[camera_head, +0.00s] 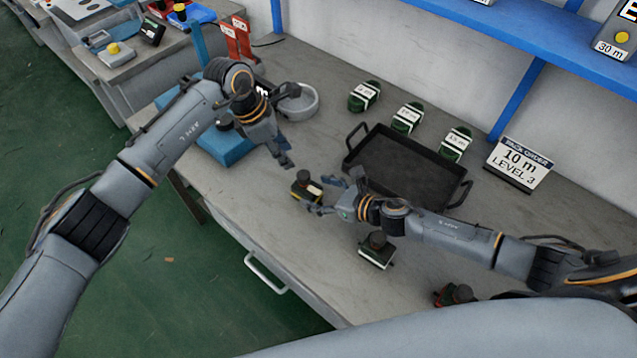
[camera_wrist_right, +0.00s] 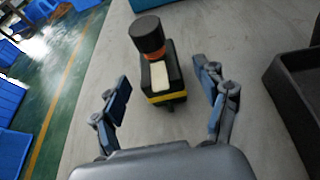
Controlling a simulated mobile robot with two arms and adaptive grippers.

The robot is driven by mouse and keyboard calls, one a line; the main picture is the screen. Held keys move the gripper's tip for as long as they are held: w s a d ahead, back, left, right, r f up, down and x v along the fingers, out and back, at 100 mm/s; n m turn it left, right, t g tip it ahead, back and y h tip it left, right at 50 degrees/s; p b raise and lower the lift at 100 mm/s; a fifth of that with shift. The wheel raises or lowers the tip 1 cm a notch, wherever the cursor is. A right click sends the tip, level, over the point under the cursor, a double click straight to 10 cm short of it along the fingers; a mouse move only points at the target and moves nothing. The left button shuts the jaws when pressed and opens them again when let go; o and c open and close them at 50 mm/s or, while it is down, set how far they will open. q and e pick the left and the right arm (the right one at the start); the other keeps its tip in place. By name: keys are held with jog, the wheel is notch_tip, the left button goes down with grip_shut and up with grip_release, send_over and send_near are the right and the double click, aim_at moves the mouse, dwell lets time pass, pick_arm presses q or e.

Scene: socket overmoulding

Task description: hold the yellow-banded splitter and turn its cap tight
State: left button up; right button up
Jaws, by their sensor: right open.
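The yellow-banded splitter (camera_head: 305,190) stands on the grey bench near its front edge. In the right wrist view the splitter (camera_wrist_right: 162,80) has a black body, a pale label, a yellow band low on the body and an orange ring under its black cap (camera_wrist_right: 147,34). My right gripper (camera_head: 322,198) is open, its fingers reaching to either side of the splitter; in the wrist view the fingers (camera_wrist_right: 165,95) stand apart from the body. My left gripper (camera_head: 287,164) hangs above the bench, up and left of the splitter; its finger opening is not clear.
A black tray (camera_head: 405,165) lies behind my right gripper. Several green rolls (camera_head: 407,117) stand behind it, beside a pack order sign (camera_head: 519,163). Another capped splitter (camera_head: 377,249) stands in front of my right arm, and a red-marked one (camera_head: 455,295) is farther right. A grey bowl (camera_head: 298,103) sits beyond my left gripper.

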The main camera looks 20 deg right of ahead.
aim_at(306, 189)
jog(key=shift+x, duration=2.15)
jog(key=shift+c, duration=0.4)
